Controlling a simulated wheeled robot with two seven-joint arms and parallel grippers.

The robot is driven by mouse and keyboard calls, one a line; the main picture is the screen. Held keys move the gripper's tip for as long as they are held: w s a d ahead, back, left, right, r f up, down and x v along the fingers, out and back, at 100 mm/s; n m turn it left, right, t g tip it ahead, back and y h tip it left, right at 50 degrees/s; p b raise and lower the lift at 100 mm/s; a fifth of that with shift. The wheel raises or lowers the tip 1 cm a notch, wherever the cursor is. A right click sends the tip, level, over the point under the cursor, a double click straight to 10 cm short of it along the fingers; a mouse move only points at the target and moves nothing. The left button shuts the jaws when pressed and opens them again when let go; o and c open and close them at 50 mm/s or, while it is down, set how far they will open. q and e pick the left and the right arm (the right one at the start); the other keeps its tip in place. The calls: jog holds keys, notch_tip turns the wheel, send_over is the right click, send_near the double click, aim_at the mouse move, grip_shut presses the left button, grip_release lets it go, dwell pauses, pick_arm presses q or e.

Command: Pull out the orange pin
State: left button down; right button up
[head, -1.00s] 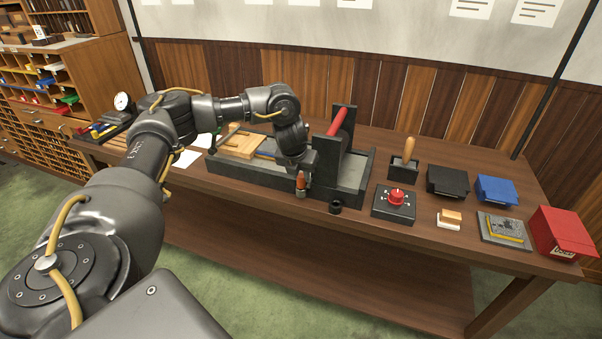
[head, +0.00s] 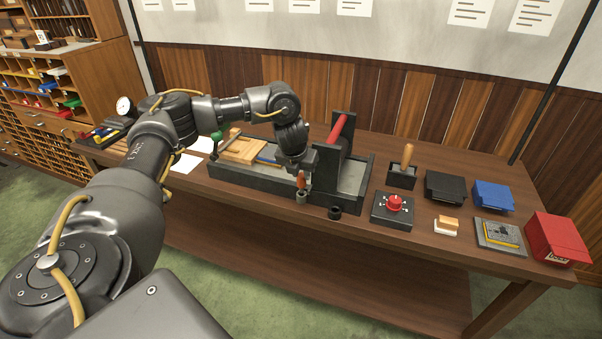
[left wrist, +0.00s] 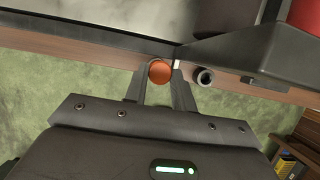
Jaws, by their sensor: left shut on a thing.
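The orange pin (head: 301,181) stands upright at the front wall of the dark press bed (head: 262,183), above a small grey socket (head: 301,197). My left gripper (head: 302,176) reaches down over the bed and is shut on the pin. In the left wrist view the pin's round orange top (left wrist: 160,72) shows between the two fingers of my left gripper (left wrist: 161,80). The lower end of the pin is hidden in that view, and I cannot tell how deep it sits in the socket. My right gripper is not in view.
A second, empty dark socket (head: 334,212) is to the right on the press front; it also shows in the left wrist view (left wrist: 204,76). A red roller (head: 341,128) stands between the press uprights. A red-knobbed box (head: 393,209) stands right of the press.

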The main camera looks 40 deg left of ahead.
pick_arm(q)
jog(key=shift+r+p, duration=1.45)
jog(key=shift+r, duration=0.45)
